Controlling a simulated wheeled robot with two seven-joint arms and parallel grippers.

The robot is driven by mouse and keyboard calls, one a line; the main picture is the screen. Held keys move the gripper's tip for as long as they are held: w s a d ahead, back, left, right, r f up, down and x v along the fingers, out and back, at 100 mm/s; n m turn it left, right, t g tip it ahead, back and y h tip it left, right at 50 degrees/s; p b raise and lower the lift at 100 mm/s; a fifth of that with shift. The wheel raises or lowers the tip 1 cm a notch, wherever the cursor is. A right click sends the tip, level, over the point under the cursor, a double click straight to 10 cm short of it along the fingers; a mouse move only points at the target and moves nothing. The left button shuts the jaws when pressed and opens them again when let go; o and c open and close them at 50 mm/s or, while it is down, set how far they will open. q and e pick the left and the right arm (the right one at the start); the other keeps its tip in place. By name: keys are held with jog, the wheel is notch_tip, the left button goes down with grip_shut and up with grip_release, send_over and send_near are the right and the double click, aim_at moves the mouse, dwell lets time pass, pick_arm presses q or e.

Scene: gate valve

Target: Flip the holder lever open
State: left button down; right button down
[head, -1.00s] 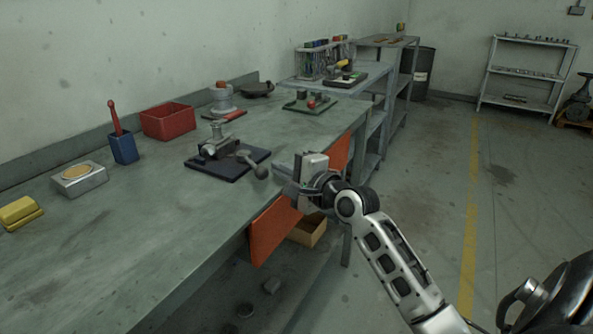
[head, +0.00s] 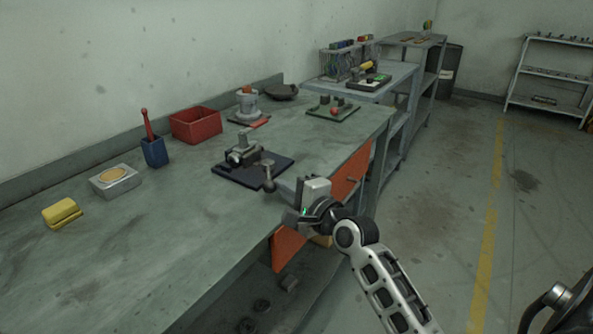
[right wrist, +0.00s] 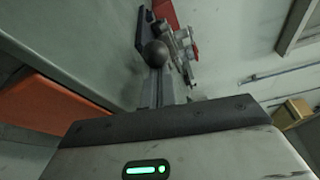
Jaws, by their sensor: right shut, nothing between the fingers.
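The grey metal holder (head: 243,152) sits on a dark base plate on the workbench. Its lever has a dark ball knob (head: 269,184) at the near right edge of the plate. The knob (right wrist: 155,53) also shows in the right wrist view, just beyond the gripper. In the right wrist view the gripper (right wrist: 160,88) points toward the knob. My left gripper is out of view.
A red bin (head: 196,125), blue cup (head: 154,152), silver box (head: 115,181) and yellow block (head: 62,212) stand along the back and left. A green plate (head: 333,111) with small parts lies farther right. The front left bench top is clear. An orange panel (head: 288,247) hangs below the edge.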

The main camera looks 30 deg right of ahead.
jog(key=shift+w+a+r, duration=0.1)
jog(key=shift+a, duration=0.6)
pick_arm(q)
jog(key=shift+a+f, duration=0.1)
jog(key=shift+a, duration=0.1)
pick_arm(e)
jog(key=shift+d+f, duration=0.25)
jog(key=shift+d, duration=0.2)
jog(key=d+b, duration=0.1)
jog(key=d+f+b, duration=0.1)
jog(key=d, duration=0.1)
jog(key=shift+d, duration=0.1)
jog(key=shift+s+a+r+p, duration=0.15)
jog(key=shift+s+a+p, duration=0.1)
jog(key=shift+s, duration=0.3)
jog(key=shift+s+a+r+p, duration=0.1)
jog(key=shift+s+a+p, duration=0.1)
jog(key=shift+s, duration=0.3)
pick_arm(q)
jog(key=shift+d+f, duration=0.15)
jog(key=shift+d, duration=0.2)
pick_arm(e)
jog(key=s+a, duration=0.2)
jog(key=s, duration=0.5)
jog(key=shift+s+a+r, duration=0.2)
jog(key=shift+a+r, duration=0.2)
